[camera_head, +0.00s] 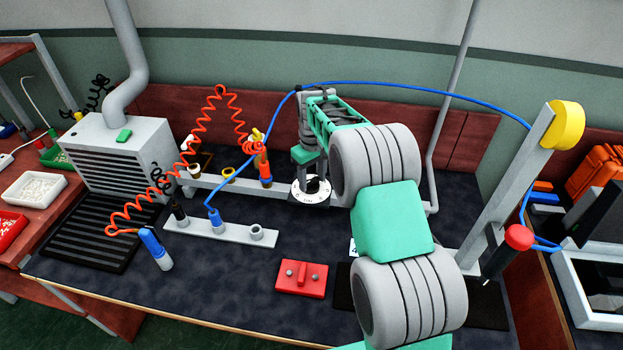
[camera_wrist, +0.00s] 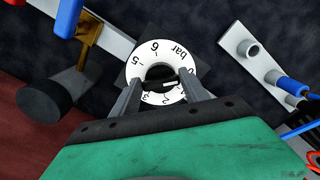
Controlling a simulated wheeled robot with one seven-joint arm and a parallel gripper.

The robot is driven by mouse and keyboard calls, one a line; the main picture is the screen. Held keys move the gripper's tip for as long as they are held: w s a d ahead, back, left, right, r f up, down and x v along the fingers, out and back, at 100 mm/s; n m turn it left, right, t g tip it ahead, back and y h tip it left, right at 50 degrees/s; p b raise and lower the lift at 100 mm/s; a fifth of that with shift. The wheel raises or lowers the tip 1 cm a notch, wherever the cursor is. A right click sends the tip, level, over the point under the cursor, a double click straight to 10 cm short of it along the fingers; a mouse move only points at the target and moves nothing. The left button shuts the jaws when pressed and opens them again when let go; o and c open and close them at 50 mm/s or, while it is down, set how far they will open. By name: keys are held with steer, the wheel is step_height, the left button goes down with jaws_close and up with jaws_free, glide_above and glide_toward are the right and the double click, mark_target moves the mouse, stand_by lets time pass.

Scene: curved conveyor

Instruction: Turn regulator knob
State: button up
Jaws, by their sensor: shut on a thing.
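In the head view my gripper (camera_head: 312,178) hides most of the knob.
A grey rail (camera_head: 222,187) with fittings runs left of the regulator. A holder strip (camera_head: 195,229) with a blue-hosed tool stands in front of it. A red block (camera_head: 302,278) lies nearer.

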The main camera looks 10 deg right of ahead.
mark_target(313, 181)
steer(key=shift+w+r+n, duration=0.1)
steer(key=shift+w+n, duration=0.05)
steer(key=shift+n, duration=1.85)
steer(key=o, duration=1.4)
step_height(313, 181, up, 8)
steer(key=shift+f+b, duration=0.15)
steer(key=shift+b, duration=0.3)
